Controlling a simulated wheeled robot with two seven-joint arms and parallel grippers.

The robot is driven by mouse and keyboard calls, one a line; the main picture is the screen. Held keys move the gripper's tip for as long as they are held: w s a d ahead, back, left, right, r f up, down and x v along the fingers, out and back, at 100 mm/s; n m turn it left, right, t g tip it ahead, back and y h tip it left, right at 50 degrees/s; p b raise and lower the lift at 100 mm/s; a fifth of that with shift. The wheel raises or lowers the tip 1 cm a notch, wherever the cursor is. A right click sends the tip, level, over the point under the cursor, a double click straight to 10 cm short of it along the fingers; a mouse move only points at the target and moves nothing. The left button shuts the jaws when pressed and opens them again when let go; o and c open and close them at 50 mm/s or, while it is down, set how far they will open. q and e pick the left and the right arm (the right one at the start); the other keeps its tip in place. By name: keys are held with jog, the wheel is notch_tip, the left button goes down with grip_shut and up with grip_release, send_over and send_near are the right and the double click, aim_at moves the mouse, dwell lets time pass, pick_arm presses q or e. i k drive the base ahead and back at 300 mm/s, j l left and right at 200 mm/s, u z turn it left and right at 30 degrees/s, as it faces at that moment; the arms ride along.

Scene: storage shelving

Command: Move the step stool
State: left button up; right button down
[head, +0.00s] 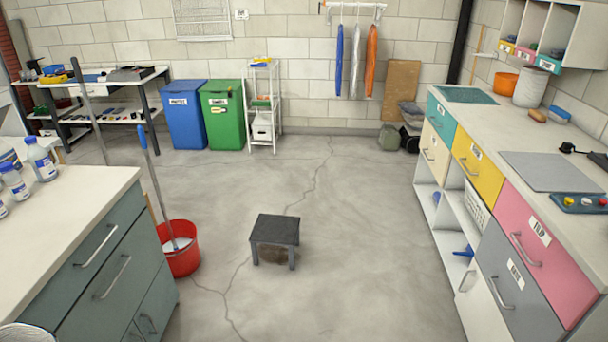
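The step stool (275,230) is a small, dark grey, square-topped stool. It stands upright on the concrete floor near the middle of the head view, a little below centre. A brownish patch or object shows beneath its top between the legs; I cannot tell what it is. Neither of my grippers is in the head view, and nothing is touching the stool.
A red bucket (181,258) with a mop stands left of the stool, beside a grey-green cabinet (100,262). Coloured drawers (543,232) under a counter line the right. Blue (187,118) and green (222,118) bins stand at the back wall. Floor (350,200) around the stool is clear.

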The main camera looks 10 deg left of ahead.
aim_at(283, 231)
jog(key=i+l+u, duration=0.15)
jog(key=i, duration=0.55)
jog(key=i+l+u, duration=0.15)
jog(key=i, duration=0.55)
jog(key=i+l+u, duration=0.15)
jog(key=i+u, duration=0.25)
jog(key=i+l+u, duration=0.25)
jog(key=u, duration=0.15)
jog(key=i+l+u, duration=0.75)
jog(key=l, duration=0.15)
